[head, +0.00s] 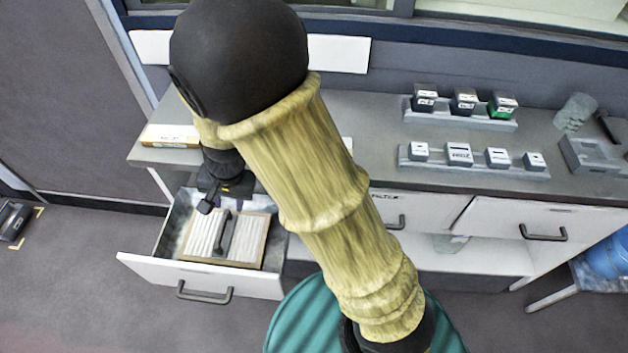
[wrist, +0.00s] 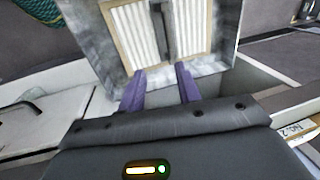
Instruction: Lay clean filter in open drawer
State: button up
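The clean filter (head: 251,240), white pleats in a tan frame with a dark bar handle across its middle, lies inside the open drawer (head: 140,268). It looks about flat, though whether it touches the drawer floor all round is hard to tell. It also shows in the wrist view (wrist: 187,25). My gripper (head: 224,203) is over the back part of the drawer. In the wrist view my gripper's purple fingers (wrist: 160,86) stand apart with nothing between them. The filter handle is beyond the fingertips. My arm hides part of the counter and drawer surroundings.
The grey counter (head: 385,150) runs behind the drawer, with racks of small labelled boxes (head: 460,160) at right. A labelled tan box (head: 172,136) sits at its left end. A dark handled object (head: 14,222) lies on the floor at far left.

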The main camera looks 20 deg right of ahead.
jog(key=s+d+r+n+t+h, duration=0.1)
jog(key=s+d+r+n, duration=0.1)
jog(key=d, duration=0.8)
jog(key=s+d+r+n+h, duration=0.1)
jog(key=s+d+r, duration=0.3)
jog(key=d, duration=0.7)
jog(key=shift+s+r+n+t, duration=0.15)
jog(key=shift+r+n+t, duration=0.25)
jog(key=shift+r+n, duration=0.2)
jog(key=shift+d, duration=0.1)
